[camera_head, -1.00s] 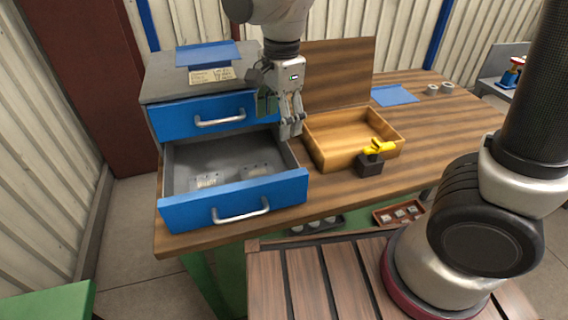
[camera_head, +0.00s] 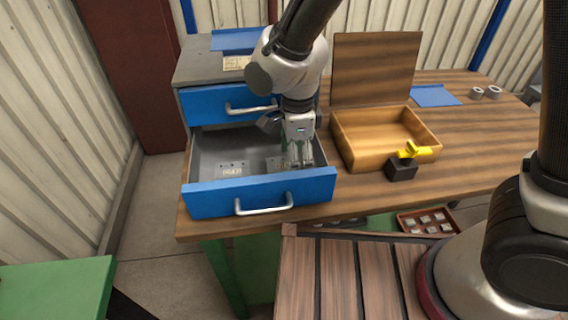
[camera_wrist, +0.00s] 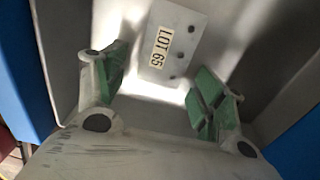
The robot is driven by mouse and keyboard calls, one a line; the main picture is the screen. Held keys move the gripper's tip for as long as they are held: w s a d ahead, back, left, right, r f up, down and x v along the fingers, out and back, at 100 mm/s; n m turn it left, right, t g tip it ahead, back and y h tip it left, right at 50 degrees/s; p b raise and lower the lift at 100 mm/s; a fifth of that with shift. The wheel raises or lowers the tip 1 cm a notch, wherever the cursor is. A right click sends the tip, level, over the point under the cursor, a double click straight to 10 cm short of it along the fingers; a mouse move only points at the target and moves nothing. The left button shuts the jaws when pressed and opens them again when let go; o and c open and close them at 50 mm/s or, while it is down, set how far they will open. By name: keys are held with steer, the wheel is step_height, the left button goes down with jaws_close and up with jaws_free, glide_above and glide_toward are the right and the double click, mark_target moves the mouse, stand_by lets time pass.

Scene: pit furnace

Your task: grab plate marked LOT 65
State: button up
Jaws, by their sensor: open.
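The plate marked LOT 65 (camera_wrist: 170,42) is a small grey metal plate with a pale label and several dark holes. It lies on the floor of the open lower drawer (camera_head: 204,157). In the head view this plate (camera_head: 273,163) is at the drawer's right side, partly hidden by my gripper. My gripper (camera_head: 300,163) points down at the drawer's right part. In the wrist view its green-padded fingers (camera_wrist: 160,92) are spread, with the plate beyond and between them. No contact with the plate shows.
A second labelled plate (camera_head: 233,169) lies in the drawer's left part. The drawer's walls stand close around my gripper. An open wooden box (camera_head: 345,148) and a black block with a yellow top (camera_head: 402,168) are to the right on the bench.

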steer(key=shift+f, duration=0.25)
steer(key=c, duration=1.2)
steer(key=shift+c, duration=0.2)
steer(key=shift+r, duration=0.2)
